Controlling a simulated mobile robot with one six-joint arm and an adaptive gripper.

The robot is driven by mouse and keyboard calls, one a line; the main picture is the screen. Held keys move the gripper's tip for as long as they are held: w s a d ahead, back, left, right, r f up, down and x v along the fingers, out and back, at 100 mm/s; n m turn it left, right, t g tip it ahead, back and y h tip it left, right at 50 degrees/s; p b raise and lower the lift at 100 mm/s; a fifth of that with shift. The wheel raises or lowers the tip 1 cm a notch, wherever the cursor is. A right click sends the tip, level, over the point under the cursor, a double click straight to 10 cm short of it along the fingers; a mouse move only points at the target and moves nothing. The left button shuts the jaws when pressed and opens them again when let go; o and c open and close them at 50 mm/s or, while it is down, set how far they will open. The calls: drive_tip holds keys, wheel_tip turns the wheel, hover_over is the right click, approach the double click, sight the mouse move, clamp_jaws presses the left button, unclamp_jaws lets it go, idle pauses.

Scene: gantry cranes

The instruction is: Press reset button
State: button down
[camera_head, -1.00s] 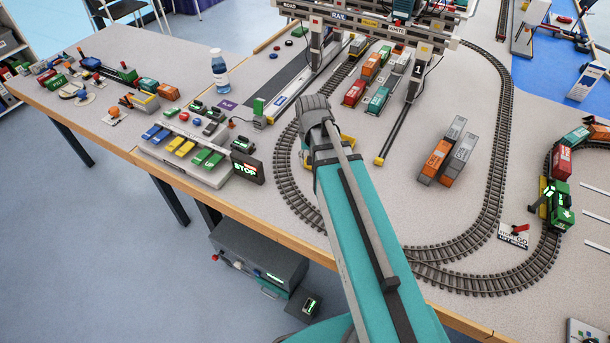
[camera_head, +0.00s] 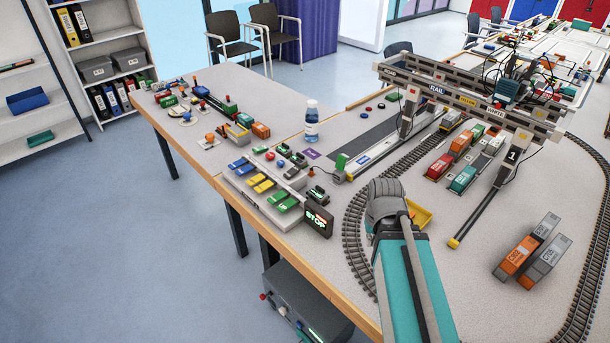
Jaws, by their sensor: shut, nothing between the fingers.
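The control panel (camera_head: 250,199) sits near the table's front edge, left of my arm. It carries blue levers (camera_head: 238,166), yellow levers (camera_head: 262,184) and green levers (camera_head: 285,202). Behind them are a round red button (camera_head: 270,156), a small blue button (camera_head: 281,163) and dark switches. A black display (camera_head: 318,220) at the panel's right end reads STOP in lit letters. I cannot read any label saying reset, so I cannot tell which button it is. My teal arm reaches up over the table edge to a dark grey joint. My gripper does not show.
A water bottle (camera_head: 311,125) stands behind the panel. A toy gantry crane (camera_head: 470,100) spans the train wagons to the right. A yellow tray (camera_head: 421,214) lies just beyond my arm's joint. Track (camera_head: 352,238) curves between panel and arm. A grey box (camera_head: 305,303) is below the table.

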drive_tip(key=w+a+r+n+t+y, duration=0.2)
drive_tip(key=w+a, duration=0.5)
drive_tip(key=w, duration=0.5)
drive_tip(key=w+a+r+n+t+y, duration=0.2)
drive_tip(key=w+a+n, duration=0.2)
drive_tip(key=w+a, duration=0.4)
drive_tip(key=w+a+r+n+t+y, duration=0.2)
drive_tip(key=w+a, duration=0.6)
drive_tip(key=w, duration=0.8)
drive_tip(key=shift+r+n+p, duration=0.25)
drive_tip(key=shift+n+p, duration=0.15)
drive_tip(key=shift+p, duration=0.05)
drive_tip(key=shift+a, duration=0.1)
drive_tip(key=b, duration=0.7)
hover_over(283, 164)
wheel_tip(283, 164, down, 7)
drive_tip(key=shift+f, duration=0.1)
drive_tip(key=shift+f+b, duration=0.25)
drive_tip(key=shift+b, duration=0.1)
drive_tip(key=shift+f+b, duration=1.65)
